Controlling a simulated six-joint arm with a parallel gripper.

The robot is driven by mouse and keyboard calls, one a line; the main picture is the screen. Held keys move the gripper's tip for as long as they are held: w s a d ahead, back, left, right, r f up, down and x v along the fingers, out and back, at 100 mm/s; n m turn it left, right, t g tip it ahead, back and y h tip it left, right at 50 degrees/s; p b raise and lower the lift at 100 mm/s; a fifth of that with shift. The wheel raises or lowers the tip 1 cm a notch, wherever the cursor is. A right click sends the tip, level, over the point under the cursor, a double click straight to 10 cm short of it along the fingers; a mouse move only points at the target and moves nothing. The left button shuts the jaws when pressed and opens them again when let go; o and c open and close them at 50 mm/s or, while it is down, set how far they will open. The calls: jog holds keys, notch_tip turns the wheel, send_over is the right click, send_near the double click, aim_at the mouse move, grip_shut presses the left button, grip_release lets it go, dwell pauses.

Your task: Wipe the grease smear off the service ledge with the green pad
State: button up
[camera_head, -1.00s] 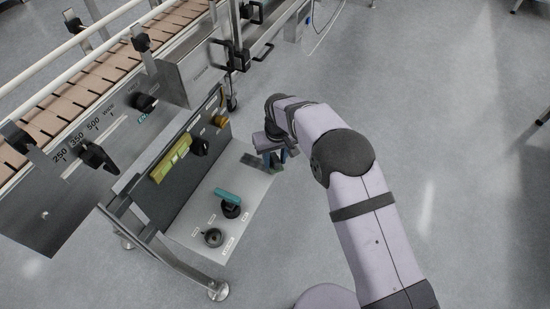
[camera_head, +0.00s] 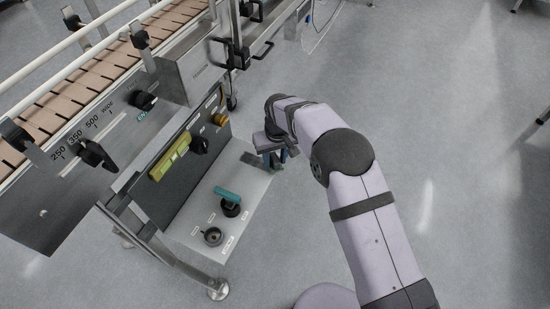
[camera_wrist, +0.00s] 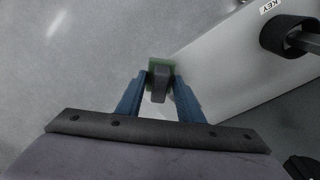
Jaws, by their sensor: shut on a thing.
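My gripper (camera_head: 280,158) is at the far right corner of the pale service ledge (camera_head: 240,177). In the wrist view, my gripper's two blue fingers (camera_wrist: 160,90) are shut on the dark grip of the green pad (camera_wrist: 160,64). The pad's green edge shows beyond the grip, at the ledge's edge. I cannot tell whether it touches the surface. A dark smear (camera_head: 250,160) lies on the ledge just left of my gripper. The ledge also shows in the wrist view (camera_wrist: 225,75), where I cannot make out the smear.
A teal-handled knob (camera_head: 229,197) and a round dark knob (camera_head: 213,237) stand on the ledge. A panel with a yellow-green bar (camera_head: 170,157) and knobs rises behind it. The conveyor (camera_head: 80,88) is at upper left. Open floor lies to the right.

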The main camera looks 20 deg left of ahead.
aim_at(257, 161)
jog(key=shift+f+b, duration=0.35)
jog(key=shift+f, duration=0.5)
jog(key=shift+a, duration=0.1)
jog(key=shift+a+r, duration=0.1)
jog(key=shift+a, duration=1.45)
jog(key=shift+a+f+b, duration=0.25)
jog(key=shift+a+b, duration=0.45)
jog(key=shift+a, duration=0.35)
jog(key=shift+a+r, duration=0.1)
jog(key=shift+a, duration=0.45)
jog(key=shift+d+r, duration=0.1)
